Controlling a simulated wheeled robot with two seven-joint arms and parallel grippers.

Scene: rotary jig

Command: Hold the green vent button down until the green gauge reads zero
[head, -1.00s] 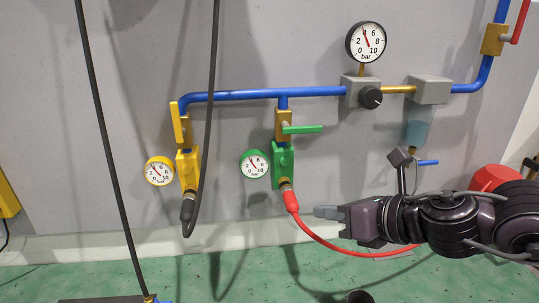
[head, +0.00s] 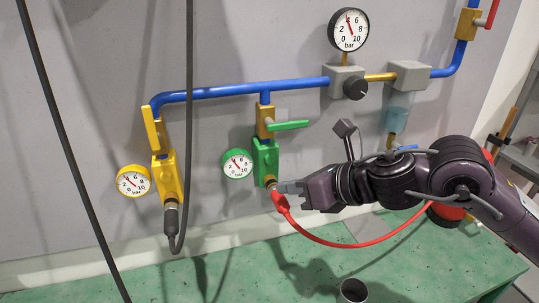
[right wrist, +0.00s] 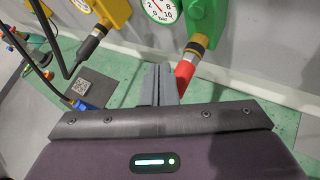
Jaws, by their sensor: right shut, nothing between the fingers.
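The green vent block (head: 265,160) hangs under the middle branch of the blue pipe; its button is too small to make out clearly. The green gauge (head: 237,164) sits at the block's left, its red needle pointing up and left, near 4, above zero. Both show at the top of the right wrist view, block (right wrist: 207,18) and gauge (right wrist: 163,8). My right gripper (head: 282,187) is shut and empty, just below and right of the block, by the red hose connector (head: 280,201). In the right wrist view its closed fingers (right wrist: 160,84) point toward the block. My left gripper is out of view.
A green lever (head: 289,125) sticks out right above the block. The red hose (head: 345,245) loops below my right arm. The yellow block (head: 167,178) with its gauge (head: 133,181) and a black hose stand at the left. A cup (head: 352,291) stands on the green surface.

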